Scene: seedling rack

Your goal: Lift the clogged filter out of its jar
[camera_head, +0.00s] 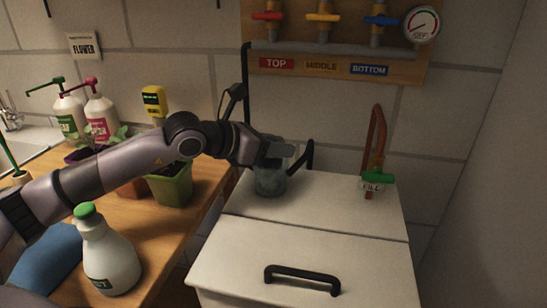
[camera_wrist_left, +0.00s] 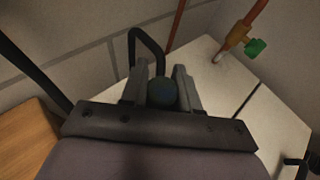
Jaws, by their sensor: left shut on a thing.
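A grey-blue translucent jar (camera_head: 270,182) stands on the back part of the white cabinet top. My left gripper (camera_head: 277,150) is right over the jar's mouth and covers its rim in the head view. In the left wrist view, the two fingers of my left gripper (camera_wrist_left: 161,85) stand on either side of a dark, rounded thing, which appears to be the filter (camera_wrist_left: 163,93), and are shut on it. How far the filter sits inside the jar is hidden by the gripper. My right gripper is in neither view.
The white cabinet (camera_head: 330,215) has clear room right of the jar. A copper pipe with a green valve (camera_head: 378,177) rises at the right.

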